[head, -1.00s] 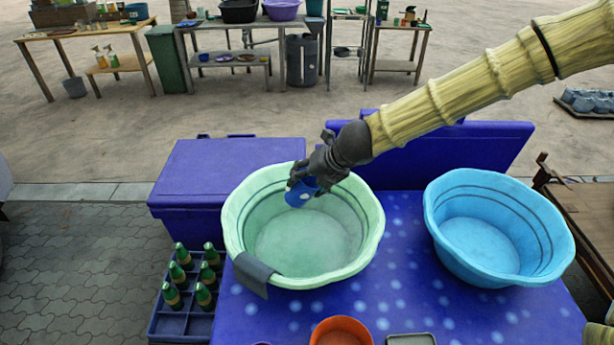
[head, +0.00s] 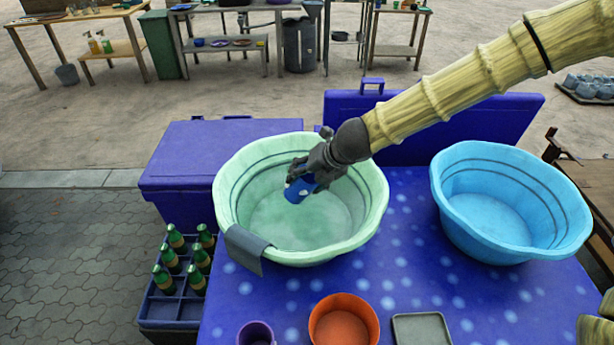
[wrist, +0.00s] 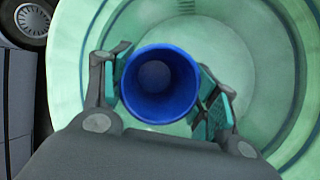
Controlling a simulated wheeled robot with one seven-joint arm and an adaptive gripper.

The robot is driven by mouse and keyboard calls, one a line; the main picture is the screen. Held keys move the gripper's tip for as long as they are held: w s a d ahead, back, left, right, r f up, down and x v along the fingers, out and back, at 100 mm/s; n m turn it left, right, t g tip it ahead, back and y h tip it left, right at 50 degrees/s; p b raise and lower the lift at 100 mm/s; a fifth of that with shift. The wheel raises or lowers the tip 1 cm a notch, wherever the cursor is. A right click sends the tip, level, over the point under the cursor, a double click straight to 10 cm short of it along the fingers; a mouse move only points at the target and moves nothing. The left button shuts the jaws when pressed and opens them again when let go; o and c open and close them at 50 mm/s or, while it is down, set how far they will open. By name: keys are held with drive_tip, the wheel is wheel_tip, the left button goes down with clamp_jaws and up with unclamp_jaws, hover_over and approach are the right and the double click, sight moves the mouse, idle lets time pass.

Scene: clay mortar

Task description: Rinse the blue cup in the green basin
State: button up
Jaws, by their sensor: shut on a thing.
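The blue cup (head: 300,190) is held by my gripper (head: 304,180) inside the upper part of the green basin (head: 232,243). In the wrist view the blue cup (wrist: 158,84) sits between both finger pads of my gripper (wrist: 160,88), its open mouth facing the camera and its inside looking empty. The pale green basin (wrist: 75,60) fills the background there. In the head view the cup is tilted, and it appears above the basin floor. Whether it touches any water cannot be told. A grey cloth (head: 245,248) hangs over the basin's front left rim.
A blue basin (head: 510,215) stands at the right on the spotted blue table (head: 410,270). An orange bowl (head: 343,318), a purple cup (head: 256,334) and a grey tray (head: 421,329) are at the front. A bottle crate (head: 172,306) is at the left.

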drive_tip(key=shift+f+b, duration=3.25)
drive_tip(key=shift+f, duration=0.7)
drive_tip(key=shift+f+b, duration=0.45)
drive_tip(key=shift+f, duration=0.15)
drive_tip(key=shift+r, duration=0.2)
